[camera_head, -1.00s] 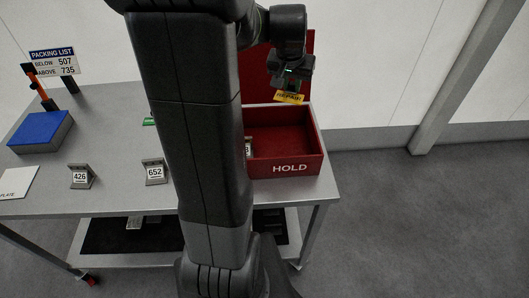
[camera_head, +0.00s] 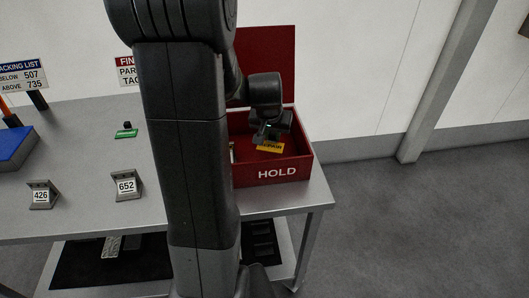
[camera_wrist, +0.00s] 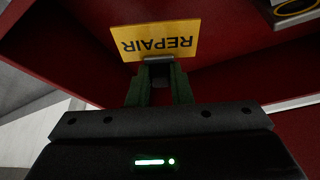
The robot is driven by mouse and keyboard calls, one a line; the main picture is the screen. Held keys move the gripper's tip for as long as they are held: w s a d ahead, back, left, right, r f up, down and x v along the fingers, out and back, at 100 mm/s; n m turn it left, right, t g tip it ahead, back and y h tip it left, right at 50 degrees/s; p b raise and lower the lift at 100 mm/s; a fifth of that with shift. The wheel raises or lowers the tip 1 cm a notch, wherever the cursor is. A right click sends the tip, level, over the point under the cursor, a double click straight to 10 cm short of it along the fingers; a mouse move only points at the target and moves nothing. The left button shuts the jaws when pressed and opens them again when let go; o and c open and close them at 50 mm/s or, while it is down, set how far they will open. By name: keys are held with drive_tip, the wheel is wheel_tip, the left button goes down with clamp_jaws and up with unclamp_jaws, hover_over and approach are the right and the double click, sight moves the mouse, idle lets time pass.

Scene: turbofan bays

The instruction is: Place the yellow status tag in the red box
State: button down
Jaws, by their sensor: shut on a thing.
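The yellow tag (camera_head: 270,147), marked REPAIR in the wrist view (camera_wrist: 160,42), is held by my gripper (camera_head: 262,136). In the wrist view the fingers (camera_wrist: 159,75) are closed on the tag's edge. The red box (camera_head: 285,171), marked HOLD, stands open on the right end of the table with its lid (camera_head: 266,62) raised at the back. The tag is over or within the box opening, near the front wall; its exact height above the floor of the box is hard to tell. My arm hides the box's left part.
Inside the box lies a metal bracket-like piece (camera_wrist: 293,10), partly out of view. Number stands 652 (camera_head: 126,186) and 426 (camera_head: 42,195), a green tag (camera_head: 126,134) and a blue block (camera_head: 14,148) are on the grey table (camera_head: 85,215). Wall and posts stand behind.

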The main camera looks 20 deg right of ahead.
sight(271, 143)
drive_tip(key=shift+f, duration=2.9)
drive_tip(key=shift+f, duration=0.2)
drive_tip(key=c, duration=1.3)
unclamp_jaws()
drive_tip(key=shift+r, duration=0.15)
drive_tip(key=shift+r, duration=0.2)
drive_tip(key=v, duration=1.1)
drive_tip(key=shift+s+r, duration=0.2)
drive_tip(key=shift+r, duration=0.1)
drive_tip(key=shift+a, duration=0.15)
